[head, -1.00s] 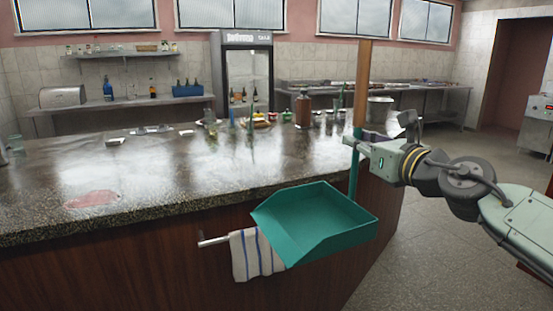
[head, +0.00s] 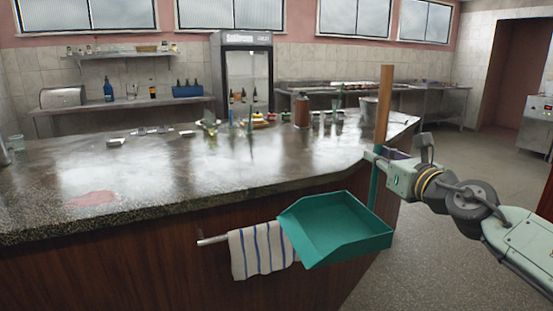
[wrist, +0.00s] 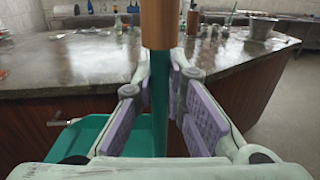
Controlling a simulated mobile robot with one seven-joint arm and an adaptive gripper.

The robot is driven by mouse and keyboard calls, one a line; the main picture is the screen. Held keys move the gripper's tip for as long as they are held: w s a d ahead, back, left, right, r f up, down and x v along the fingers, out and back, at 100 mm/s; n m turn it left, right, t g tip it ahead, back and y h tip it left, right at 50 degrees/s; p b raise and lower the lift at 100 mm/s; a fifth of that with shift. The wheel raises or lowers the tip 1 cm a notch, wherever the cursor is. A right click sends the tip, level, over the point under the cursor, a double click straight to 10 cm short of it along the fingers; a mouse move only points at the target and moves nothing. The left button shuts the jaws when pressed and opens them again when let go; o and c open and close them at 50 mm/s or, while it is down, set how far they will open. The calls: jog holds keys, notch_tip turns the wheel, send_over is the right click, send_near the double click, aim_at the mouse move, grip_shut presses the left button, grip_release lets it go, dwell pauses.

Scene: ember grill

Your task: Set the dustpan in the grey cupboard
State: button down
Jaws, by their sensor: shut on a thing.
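The dustpan has a teal pan (head: 336,230) and a tall upright handle, teal below and wooden above (head: 384,103). My gripper (head: 375,158) is shut on the handle, just under the wooden part. The pan hangs in the air in front of the counter's side, overlapping the towel in the head view. In the wrist view the purple finger pads of my gripper (wrist: 163,105) lie on either side of the teal shaft (wrist: 159,90), and part of the pan (wrist: 75,143) shows at lower left. No grey cupboard can be made out.
A stone-topped counter (head: 180,185) fills the left and middle, with bottles and small items towards its far side. A striped towel (head: 257,250) hangs on a rail at its front. Open floor (head: 440,265) lies at right.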

jog(key=w+d+f+m+h+p, duration=0.1)
jog(key=w+d+f+h, duration=0.15)
jog(key=f, duration=0.55)
jog(key=w+d+f+m+h+p, duration=0.15)
jog(key=d+f, duration=0.25)
jog(key=f, duration=0.4)
jog(key=w+d+f+m+h, duration=0.2)
jog(key=d+f, duration=0.1)
jog(key=f, duration=0.5)
jog(key=s+a+f+h+p, duration=0.1)
jog(key=a+f, duration=0.2)
jog(key=f, duration=0.5)
jog(key=a+f, duration=0.2)
jog(key=f, duration=0.6)
jog(key=s+a+f+y+b, duration=0.1)
jog(key=s+a+f, duration=0.4)
jog(key=a+f, duration=0.6)
jog(key=s+a+f+n+b, duration=0.1)
jog(key=s+a+f, duration=0.4)
jog(key=a+f, duration=0.7)
jog(key=a, duration=0.3)
jog(key=shift+a+t+y, duration=0.25)
jog(key=shift+t+y, duration=0.15)
jog(key=shift+d, duration=0.1)
